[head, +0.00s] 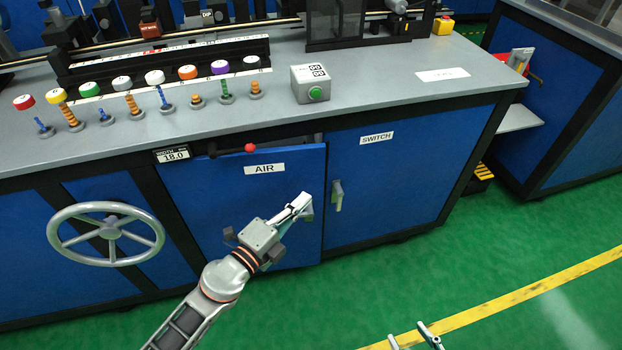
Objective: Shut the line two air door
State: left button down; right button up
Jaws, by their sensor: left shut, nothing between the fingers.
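The air door (205,200) is a blue panel labelled AIR in the front of the grey-topped cabinet. It appears slightly ajar: a dark gap shows above its top right, and its right edge stands a little proud of the switch panel. My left gripper (304,206) is shut and empty, in front of the door's right part near its free edge. I cannot tell whether it touches the door. The gripper may hide the door's handle. My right gripper (414,338) shows only as two fingertips spread apart at the bottom edge, over the green floor.
The blue switch door (400,175) with a handle (337,195) lies to the right. A grey handwheel (106,234) stands left of the air door, and a red-knobbed lever (250,148) sits above it. The green floor (400,275) in front is clear.

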pick_arm(q)
jog(key=w, duration=0.2)
jog(key=w+d+b, duration=0.1)
jog(key=w, duration=0.1)
jog(key=w+d, duration=0.1)
jog(key=w, duration=0.2)
jog(key=shift+f, duration=0.3)
jog(key=shift+w+r, duration=0.2)
jog(key=shift+w, duration=0.15)
pick_arm(e)
jog(key=shift+w+a, duration=0.2)
jog(key=shift+a, duration=0.05)
jog(key=shift+s+f, duration=0.15)
